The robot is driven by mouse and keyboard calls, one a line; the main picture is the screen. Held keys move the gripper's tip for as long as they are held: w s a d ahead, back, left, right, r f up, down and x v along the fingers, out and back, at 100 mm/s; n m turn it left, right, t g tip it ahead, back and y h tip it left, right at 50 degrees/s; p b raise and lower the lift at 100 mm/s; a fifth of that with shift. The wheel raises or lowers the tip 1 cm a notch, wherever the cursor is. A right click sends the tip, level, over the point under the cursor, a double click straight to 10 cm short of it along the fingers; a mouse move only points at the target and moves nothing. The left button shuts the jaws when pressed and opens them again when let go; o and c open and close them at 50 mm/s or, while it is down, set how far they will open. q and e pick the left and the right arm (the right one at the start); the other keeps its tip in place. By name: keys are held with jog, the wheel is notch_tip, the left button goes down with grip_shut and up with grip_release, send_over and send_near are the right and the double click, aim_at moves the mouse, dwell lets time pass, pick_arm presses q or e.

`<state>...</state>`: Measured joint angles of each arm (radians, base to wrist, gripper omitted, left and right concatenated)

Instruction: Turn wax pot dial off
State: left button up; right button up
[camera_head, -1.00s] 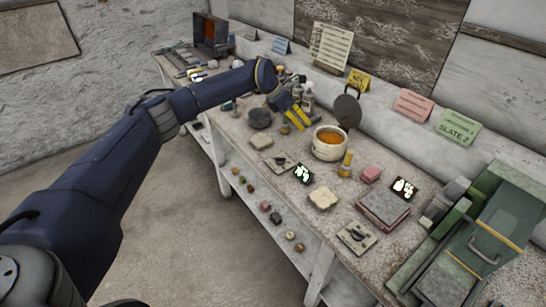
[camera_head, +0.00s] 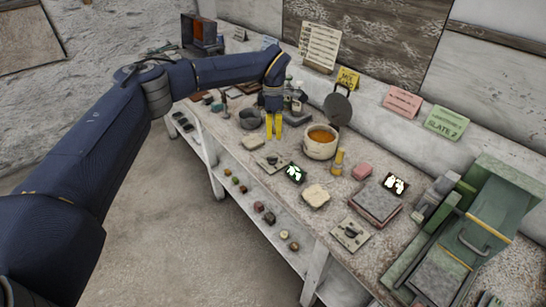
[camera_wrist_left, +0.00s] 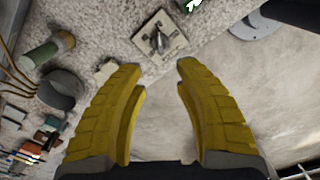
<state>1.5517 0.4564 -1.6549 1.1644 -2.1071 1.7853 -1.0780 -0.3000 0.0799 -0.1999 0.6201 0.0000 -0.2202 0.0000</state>
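The wax pot (camera_head: 321,142) is a cream pot with orange wax in it, on the bench in the head view. Its round dark lid (camera_head: 338,108) stands up behind it. No dial can be made out on the pot itself. A small square plate with a dark knob or lever (camera_head: 271,162) lies left of the pot; a similar plate shows in the wrist view (camera_wrist_left: 160,40). A second such plate (camera_head: 350,233) lies near the front edge. My left gripper (camera_head: 274,136) points down left of the pot, its yellow fingers apart and empty (camera_wrist_left: 162,68). My right gripper is out of view.
A dark grey cup (camera_head: 250,118) stands left of my gripper. A yellow bottle (camera_head: 338,161) and a cream slab (camera_head: 316,194) are near the pot. Green machinery (camera_head: 470,240) fills the right end. A lower shelf holds several small lumps.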

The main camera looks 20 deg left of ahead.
aim_at(273, 157)
pick_arm(q)
notch_tip(273, 157, down, 12)
jog(key=shift+f, duration=0.2)
dwell(0.4)
jog(key=shift+c, duration=0.4)
grip_shut()
